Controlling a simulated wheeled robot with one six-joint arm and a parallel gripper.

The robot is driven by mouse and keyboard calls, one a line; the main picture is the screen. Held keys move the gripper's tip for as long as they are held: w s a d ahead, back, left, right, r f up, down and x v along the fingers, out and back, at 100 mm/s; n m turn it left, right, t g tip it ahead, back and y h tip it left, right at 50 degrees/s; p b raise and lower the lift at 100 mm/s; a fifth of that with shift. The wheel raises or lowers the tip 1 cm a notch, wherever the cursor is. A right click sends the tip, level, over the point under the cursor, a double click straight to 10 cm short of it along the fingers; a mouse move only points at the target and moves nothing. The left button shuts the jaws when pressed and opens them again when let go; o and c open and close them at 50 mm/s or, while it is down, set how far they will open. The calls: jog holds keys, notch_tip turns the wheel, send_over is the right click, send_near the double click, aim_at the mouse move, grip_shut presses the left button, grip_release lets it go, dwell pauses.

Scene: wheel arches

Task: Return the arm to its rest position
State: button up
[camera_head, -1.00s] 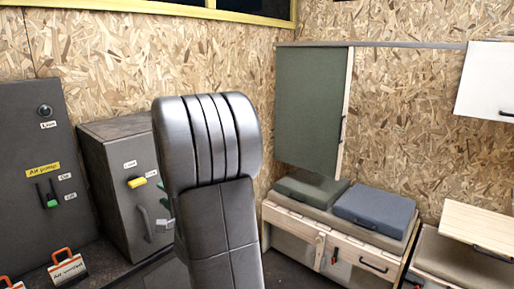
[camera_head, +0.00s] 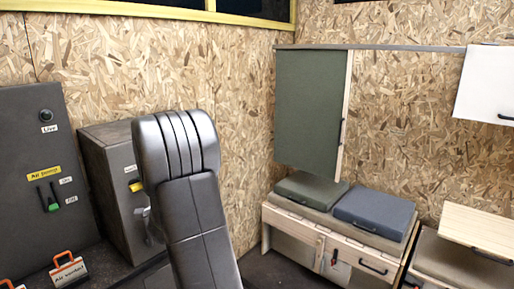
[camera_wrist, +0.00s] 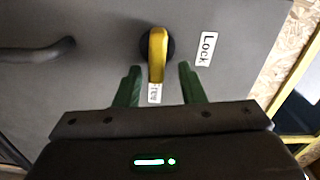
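My gripper (camera_wrist: 158,88) shows in the wrist view with its two green fingers apart and nothing between them. It faces a grey cabinet door with a yellow knob (camera_wrist: 158,52), which lies just beyond the fingertips, and a "Lock" label (camera_wrist: 206,48) to its right. Whether the fingers touch the door cannot be told. My arm (camera_head: 185,190) stands up in the middle of the head view and hides part of the grey cabinet (camera_head: 112,180). My gripper is hidden in the head view.
A dark handle (camera_wrist: 38,50) sticks out of the door at left. A grey panel with an "Air pump" switch (camera_head: 50,200) stands at left.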

jog(key=n, duration=0.4)
jog(key=shift+s+a+r+n+b, duration=0.1)
jog(key=shift+a+r+n+b, duration=0.05)
jog(key=shift+r+n+b, duration=0.25)
